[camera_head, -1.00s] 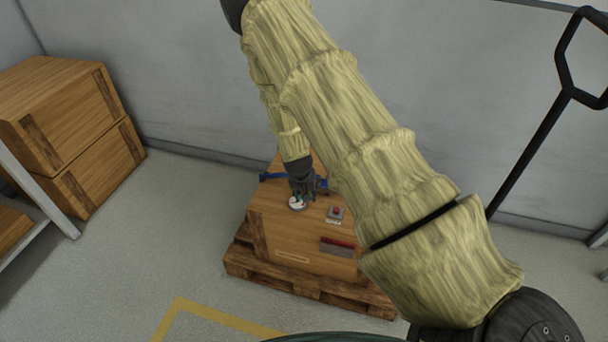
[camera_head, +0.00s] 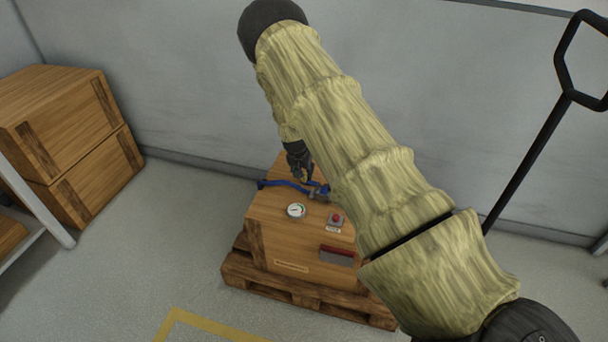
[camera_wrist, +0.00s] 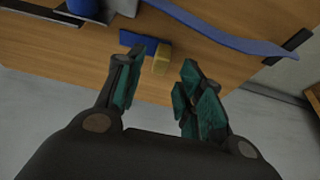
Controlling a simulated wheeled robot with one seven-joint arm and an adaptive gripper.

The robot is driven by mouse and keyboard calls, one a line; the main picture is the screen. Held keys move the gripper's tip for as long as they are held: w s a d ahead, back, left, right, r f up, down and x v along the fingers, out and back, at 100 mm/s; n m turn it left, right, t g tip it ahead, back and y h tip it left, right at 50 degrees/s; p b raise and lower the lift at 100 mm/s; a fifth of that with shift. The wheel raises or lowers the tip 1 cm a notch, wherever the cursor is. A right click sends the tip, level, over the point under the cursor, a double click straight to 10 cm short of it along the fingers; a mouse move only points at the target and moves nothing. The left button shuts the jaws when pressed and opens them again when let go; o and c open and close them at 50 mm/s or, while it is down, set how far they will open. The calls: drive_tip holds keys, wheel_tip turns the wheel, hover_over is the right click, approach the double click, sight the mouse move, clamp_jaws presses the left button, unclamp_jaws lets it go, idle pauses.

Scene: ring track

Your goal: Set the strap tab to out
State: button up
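A blue strap (camera_head: 283,184) lies across the top of a wooden crate (camera_head: 290,235); it also shows in the wrist view (camera_wrist: 215,38). In the wrist view, a short blue strap end (camera_wrist: 138,41) with a yellow tab piece (camera_wrist: 162,58) hangs at the crate's edge, beyond my fingertips. My gripper (camera_wrist: 160,78) is open, with its two green-padded fingers apart and nothing between them. In the head view, my gripper (camera_head: 304,175) is at the crate's far side by the strap and a grey buckle (camera_head: 319,192). The tab is hard to make out there.
A round gauge (camera_head: 296,211), a red button box (camera_head: 336,219) and a red-and-grey part (camera_head: 337,254) sit on the crate. The crate rests on a pallet (camera_head: 300,291). Stacked crates (camera_head: 75,130) stand at left; a wall (camera_head: 190,75) is behind.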

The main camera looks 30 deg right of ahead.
drive_tip(key=shift+x, duration=1.4)
drive_tip(key=shift+c, duration=0.3)
clamp_jaws()
